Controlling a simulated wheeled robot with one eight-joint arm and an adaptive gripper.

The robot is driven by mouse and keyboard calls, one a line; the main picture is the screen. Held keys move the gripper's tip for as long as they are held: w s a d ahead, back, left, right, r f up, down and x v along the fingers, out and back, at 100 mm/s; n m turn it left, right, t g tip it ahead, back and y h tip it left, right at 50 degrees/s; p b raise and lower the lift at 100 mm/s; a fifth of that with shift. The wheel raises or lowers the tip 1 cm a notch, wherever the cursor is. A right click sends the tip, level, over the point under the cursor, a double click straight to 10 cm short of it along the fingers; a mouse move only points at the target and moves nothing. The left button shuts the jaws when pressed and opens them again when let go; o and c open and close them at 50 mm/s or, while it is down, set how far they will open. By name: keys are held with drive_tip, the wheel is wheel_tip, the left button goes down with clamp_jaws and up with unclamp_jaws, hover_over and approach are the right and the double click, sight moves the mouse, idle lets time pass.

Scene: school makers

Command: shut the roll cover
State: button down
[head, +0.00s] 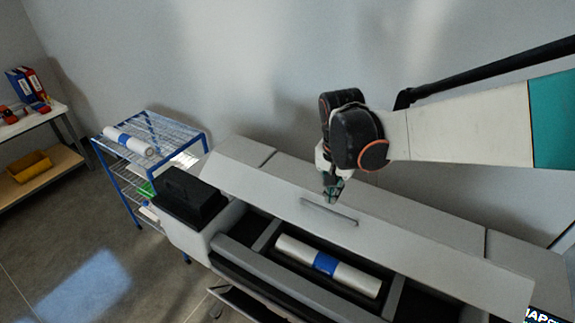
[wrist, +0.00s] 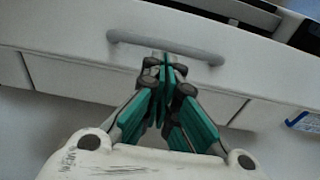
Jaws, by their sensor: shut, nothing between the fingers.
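The roll cover (head: 400,232) is a long light-grey lid on the large printer, with a grey bar handle (head: 328,211) on its face. The cover stands open and tilted back, and the roll bay in front of it is exposed. A white roll with a blue band (head: 326,263) lies in the bay. My gripper (head: 333,197) is shut and empty, just above and behind the handle. In the wrist view the closed fingertips (wrist: 166,62) overlap the middle of the handle (wrist: 130,40); I cannot tell whether they touch it.
A black box-like part (head: 190,198) sits on the printer's left end. A blue wire rack (head: 150,130) with a white roll (head: 128,142) stands to the left. A shelf with a yellow bin (head: 29,166) is at the far left. The wall is close behind the printer.

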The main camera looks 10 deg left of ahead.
sight(328, 224)
drive_tip(key=f, duration=0.1)
drive_tip(key=f+b, duration=0.1)
drive_tip(key=f, duration=0.2)
drive_tip(key=shift+w+d, duration=0.3)
drive_tip(key=shift+w, duration=0.05)
drive_tip(key=shift+s+a+f+b, duration=0.3)
drive_tip(key=shift+s+f+b, duration=0.25)
drive_tip(key=shift+s+f, duration=0.25)
drive_tip(key=shift+s+a+f, duration=0.1)
drive_tip(key=shift+s+f, duration=0.3)
drive_tip(key=shift+f, duration=0.1)
